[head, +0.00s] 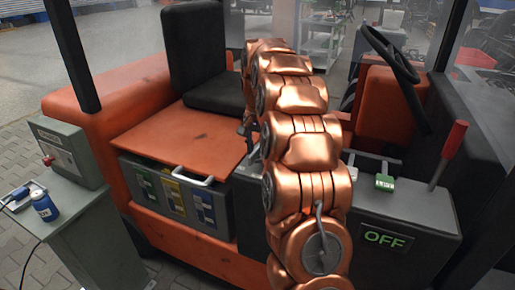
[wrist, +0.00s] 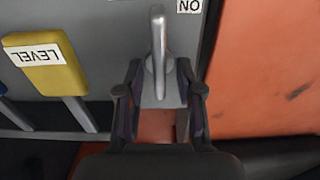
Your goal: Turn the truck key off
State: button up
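In the wrist view a pale grey metal handle (wrist: 158,35), which looks like the truck key, stands out from a grey panel. Beside its top end is a white label (wrist: 189,6) whose letters look like ON upside down. My gripper (wrist: 159,85) is open, one finger on each side of the handle's lower part, with a gap on both sides. In the head view my gripper (head: 246,130) is low over the right edge of the orange deck, and my arm hides the key. A dark display (head: 385,239) on the truck's front reads OFF in green.
A yellow tab labelled LEVEL (wrist: 47,62) is left of the handle in the wrist view. The truck's orange deck (head: 185,135), black seat (head: 200,50), steering wheel (head: 392,55), red-knobbed lever (head: 453,142) and green tab (head: 384,182) surround my arm. A grey cabinet (head: 105,240) stands left.

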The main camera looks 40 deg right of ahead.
aim_at(257, 147)
jog(key=shift+r, duration=3.75)
